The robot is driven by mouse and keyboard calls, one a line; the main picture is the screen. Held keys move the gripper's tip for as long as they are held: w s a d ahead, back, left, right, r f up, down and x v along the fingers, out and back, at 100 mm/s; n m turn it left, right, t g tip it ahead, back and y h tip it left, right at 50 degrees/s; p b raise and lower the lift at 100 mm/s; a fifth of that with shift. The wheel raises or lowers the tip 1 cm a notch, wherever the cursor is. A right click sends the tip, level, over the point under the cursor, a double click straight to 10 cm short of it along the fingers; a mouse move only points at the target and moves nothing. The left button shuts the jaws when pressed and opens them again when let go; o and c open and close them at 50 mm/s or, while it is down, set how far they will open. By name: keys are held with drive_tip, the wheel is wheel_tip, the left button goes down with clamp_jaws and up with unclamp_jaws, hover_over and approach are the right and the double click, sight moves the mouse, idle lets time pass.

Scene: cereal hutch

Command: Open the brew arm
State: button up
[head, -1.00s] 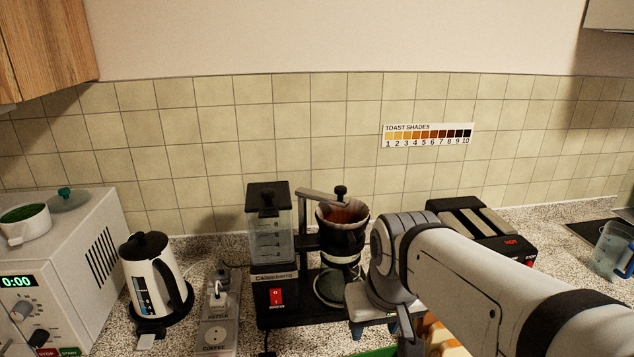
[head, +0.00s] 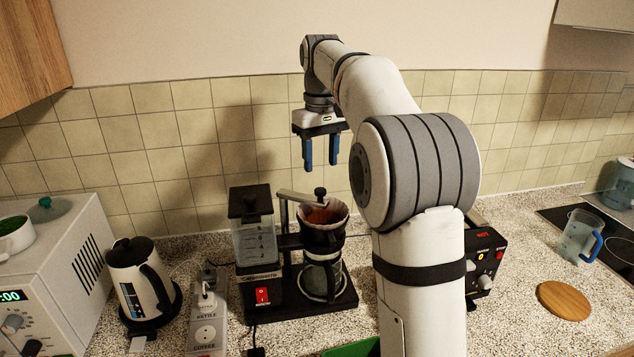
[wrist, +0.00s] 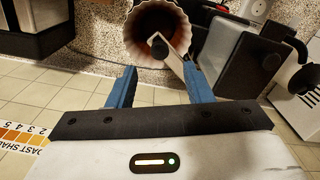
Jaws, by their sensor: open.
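The coffee maker stands on the counter, with a clear water tank (head: 254,240) on its left and a red switch in its base. Its brew arm (head: 297,196) is a grey bar reaching over the filter basket (head: 323,226), with a black knob (head: 320,192) at its end. A glass carafe (head: 322,278) sits under the basket. My gripper (head: 321,166) is open and empty, pointing down above the brew arm. In the wrist view, the brew arm (wrist: 174,62) and its knob (wrist: 158,47) lie over the paper-lined basket (wrist: 150,20), beyond my fingers (wrist: 157,90).
A kettle (head: 138,283) and a socket strip (head: 207,318) stand left of the machine, beside a microwave (head: 62,265). A toaster (head: 484,262) is at right, partly behind my arm. A round wooden board (head: 564,300) and a blue-handled jug (head: 578,236) lie farther right.

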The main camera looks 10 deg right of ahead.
sight(320, 189)
drive_tip(key=shift+w+f, duration=0.15)
drive_tip(key=shift+f, duration=3.7)
drive_tip(key=shift+c, duration=0.6)
